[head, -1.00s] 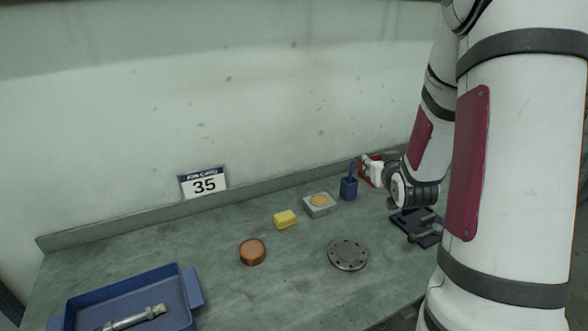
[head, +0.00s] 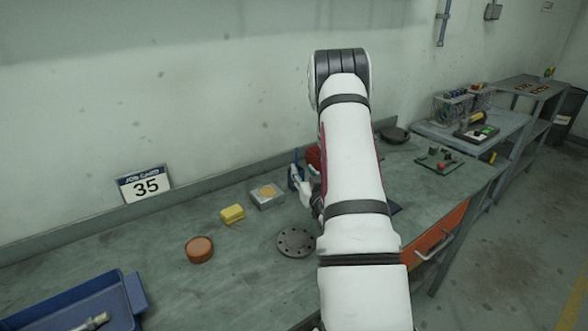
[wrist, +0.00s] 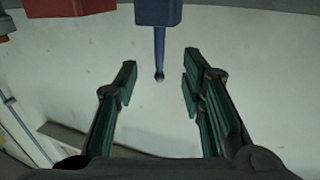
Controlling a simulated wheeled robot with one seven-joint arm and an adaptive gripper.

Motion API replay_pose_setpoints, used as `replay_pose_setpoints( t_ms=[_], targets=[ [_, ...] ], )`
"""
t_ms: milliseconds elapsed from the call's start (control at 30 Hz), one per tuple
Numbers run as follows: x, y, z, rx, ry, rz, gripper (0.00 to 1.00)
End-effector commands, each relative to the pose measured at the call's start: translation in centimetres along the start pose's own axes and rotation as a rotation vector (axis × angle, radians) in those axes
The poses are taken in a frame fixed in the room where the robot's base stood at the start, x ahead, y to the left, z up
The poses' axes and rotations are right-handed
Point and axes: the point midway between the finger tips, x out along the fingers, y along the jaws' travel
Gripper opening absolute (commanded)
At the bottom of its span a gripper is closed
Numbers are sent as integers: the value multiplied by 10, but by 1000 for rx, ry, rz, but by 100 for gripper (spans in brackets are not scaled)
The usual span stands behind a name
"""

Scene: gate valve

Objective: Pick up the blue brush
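The blue brush (head: 294,177) stands upright near the back of the bench in the head view, partly hidden by my gripper (head: 305,187). In the wrist view, which looks upside down, its thin blue handle (wrist: 159,52) points down from a blue block-like lower part (wrist: 157,12) at the top edge. My gripper (wrist: 160,70) is open there. The handle's rounded tip lies in the gap between the two fingers, touching neither; how deep it sits between them is hard to tell.
A red object (head: 314,157) stands close behind the brush. A grey block with a yellow disc (head: 267,195), a yellow block (head: 232,214), a round flange (head: 296,241) and an orange-brown disc (head: 199,249) lie nearby. A blue tray (head: 75,303) is at the left front.

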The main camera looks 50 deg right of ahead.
Motion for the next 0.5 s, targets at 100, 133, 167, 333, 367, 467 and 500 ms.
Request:
replay_pose_setpoints(
  t_ms=[100,133,167,333,367,467,500],
  targets=[
    [18,0,0,-1,1,0,37],
    [21,0,0,-1,0,0,37],
    [24,0,0,-1,0,0,37],
    [33,0,-2,-1,0,0,37],
    [36,0,-3,-1,0,0,37],
    [49,-1,-8,-1,2,-1,37],
    [54,-1,-11,-1,2,0,37]
  ],
)
